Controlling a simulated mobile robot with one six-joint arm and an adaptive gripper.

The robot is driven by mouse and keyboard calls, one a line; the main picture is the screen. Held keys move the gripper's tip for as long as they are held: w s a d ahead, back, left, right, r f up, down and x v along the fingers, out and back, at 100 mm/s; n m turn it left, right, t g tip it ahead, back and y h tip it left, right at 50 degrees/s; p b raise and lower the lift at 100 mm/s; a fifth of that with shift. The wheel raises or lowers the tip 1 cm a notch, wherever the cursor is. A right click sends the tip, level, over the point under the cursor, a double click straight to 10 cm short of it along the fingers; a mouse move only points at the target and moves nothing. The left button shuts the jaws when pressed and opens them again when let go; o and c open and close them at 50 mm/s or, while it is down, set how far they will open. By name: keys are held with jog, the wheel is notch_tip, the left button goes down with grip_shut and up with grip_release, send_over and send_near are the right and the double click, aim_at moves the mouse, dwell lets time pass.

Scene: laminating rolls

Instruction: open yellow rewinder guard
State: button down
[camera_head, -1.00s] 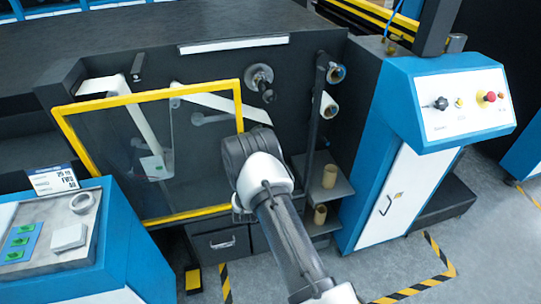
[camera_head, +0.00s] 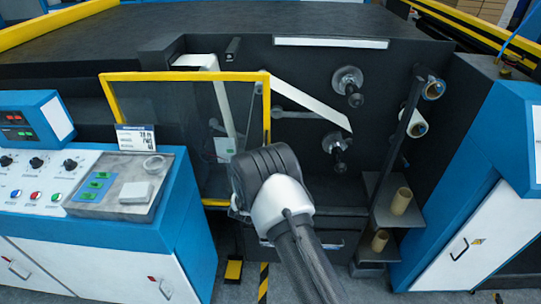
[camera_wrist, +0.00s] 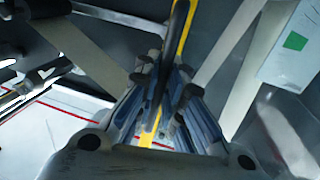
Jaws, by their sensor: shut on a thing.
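The rewinder guard, a clear panel in a yellow frame (camera_head: 190,76), stands across the left part of the dark machine front in the head view. Its right edge is clear of the spindles, leaving the right part uncovered. In the wrist view its yellow edge bar (camera_wrist: 186,38) runs up the middle, with a black handle-like bar (camera_wrist: 179,18) along it. My gripper (camera_wrist: 160,85) has its fingers closed around this black bar. In the head view my own wrist hides the fingers and the grasp, near the guard's lower right corner.
Spindles (camera_head: 348,83) and a white web (camera_head: 310,105) show right of the guard. Shelves with cardboard cores (camera_head: 401,201) stand further right. A blue control console (camera_head: 110,235) stands close at the left front, and a blue cabinet (camera_head: 485,235) at the right.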

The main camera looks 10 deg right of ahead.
jog(key=shift+f, duration=0.2)
jog(key=c, duration=1.7)
grip_release()
jog(key=shift+r, duration=0.2)
jog(key=shift+s, duration=0.1)
jog(key=v, duration=1.2)
